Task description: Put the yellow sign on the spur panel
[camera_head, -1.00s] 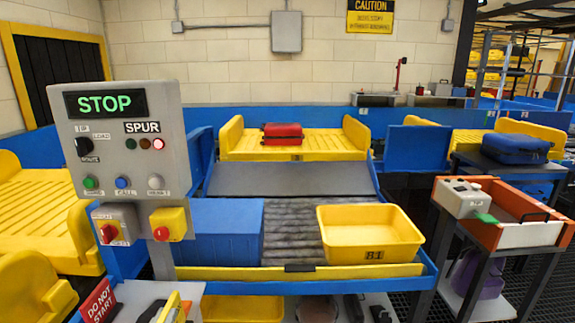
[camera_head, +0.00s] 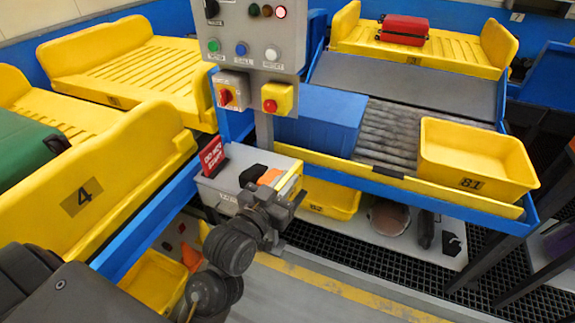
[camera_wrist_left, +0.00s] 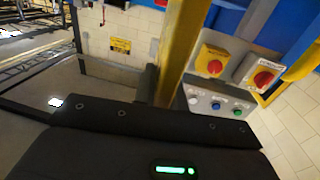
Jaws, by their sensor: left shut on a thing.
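The yellow sign (camera_head: 291,176) shows as a thin, tilted yellow strip at the right end of the grey box below the panel. My left gripper (camera_head: 277,203) is shut on it; I cannot tell whether it is clear of the box. In the left wrist view the sign (camera_wrist_left: 184,45) is a yellow bar, seen nearly edge-on, rising from the jaws. The grey spur panel (camera_head: 235,28) stands behind and above the gripper, its top cut off. The panel (camera_wrist_left: 205,103) also shows upside down in the wrist view. My right gripper is out of view.
The grey box (camera_head: 212,192) holds a red "DO NOT START" sign (camera_head: 213,155) and dark items. A red switch (camera_head: 230,92) and a yellow-backed red button (camera_head: 274,99) sit below the panel. A yellow tray (camera_head: 478,160) stands on the conveyor at right.

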